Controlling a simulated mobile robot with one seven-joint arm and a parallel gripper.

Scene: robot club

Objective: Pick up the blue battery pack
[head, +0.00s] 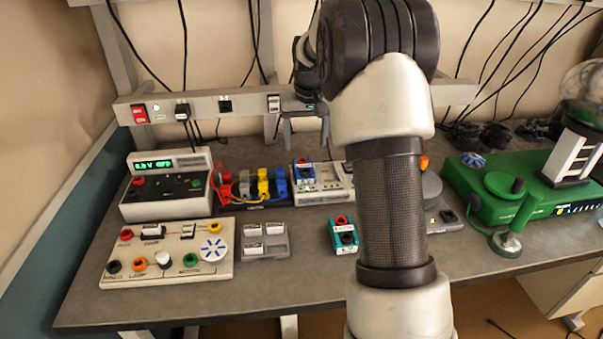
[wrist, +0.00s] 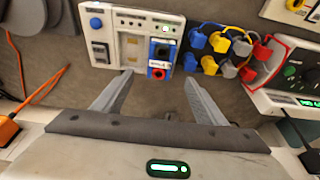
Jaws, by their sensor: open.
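The blue battery pack (head: 304,174) has a red and a black round terminal on top. It sits at the left end of a pale charger-like unit (head: 325,196) on the bench. In the wrist view the blue pack (wrist: 163,51) is at the top middle, at the edge of the same unit (wrist: 127,50). My gripper (head: 306,142) is open and empty, pointing down above and behind the pack. In the wrist view its fingertips (wrist: 159,77) are spread either side of the pack's line, apart from it. The exact height gap cannot be told.
A teal pack (head: 343,237) lies on the bench front. A rack of coloured cable plugs (head: 263,187) stands close left of the blue pack. A green-display power supply (head: 166,190) is farther left. A rail (head: 240,105) with hanging cables runs behind. Bare bench (head: 285,285) lies in front.

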